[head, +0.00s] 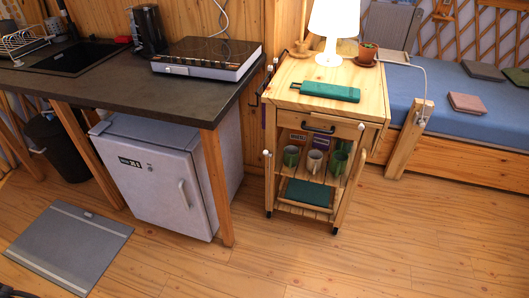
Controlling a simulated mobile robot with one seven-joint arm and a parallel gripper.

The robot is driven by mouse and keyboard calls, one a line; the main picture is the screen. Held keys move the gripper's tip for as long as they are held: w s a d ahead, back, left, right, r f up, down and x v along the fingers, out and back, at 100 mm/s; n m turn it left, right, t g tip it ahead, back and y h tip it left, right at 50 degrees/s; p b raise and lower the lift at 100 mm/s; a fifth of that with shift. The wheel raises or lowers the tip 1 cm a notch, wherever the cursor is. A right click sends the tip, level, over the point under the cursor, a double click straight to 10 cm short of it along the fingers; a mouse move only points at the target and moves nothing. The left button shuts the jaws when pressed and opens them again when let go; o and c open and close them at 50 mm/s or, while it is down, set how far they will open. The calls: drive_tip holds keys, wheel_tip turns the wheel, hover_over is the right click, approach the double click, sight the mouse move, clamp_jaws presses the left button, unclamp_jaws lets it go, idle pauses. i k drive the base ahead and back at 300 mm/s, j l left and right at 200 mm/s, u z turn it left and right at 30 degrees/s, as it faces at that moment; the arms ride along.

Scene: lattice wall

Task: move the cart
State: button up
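The cart (318,107) is a small light-wood trolley on dark casters, in the middle of the head view, just right of the counter. Its front has a drawer with a dark handle (318,128). A dark green case (325,92) lies on its top near the front, with a white lamp (332,22) at the back. Several mugs (315,161) stand on its middle shelf, and a folded green cloth or similar item (308,192) lies on the lower shelf. My gripper is not in view.
A dark counter (110,88) with a hob (207,58) and a small grey fridge (160,175) stands on the left. A blue-topped bed (440,100) is close on the cart's right. A grey mat (68,248) lies front left. The wooden floor (400,245) in front is clear.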

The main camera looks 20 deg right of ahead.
sight(279, 94)
drive_tip(key=i+l+z, duration=0.2)
drive_tip(key=z, duration=0.2)
drive_tip(key=i+l+z, duration=0.2)
drive_tip(key=z, duration=0.15)
drive_tip(key=i+l+z, duration=0.15)
drive_tip(key=z, duration=0.25)
drive_tip(key=i, duration=0.1)
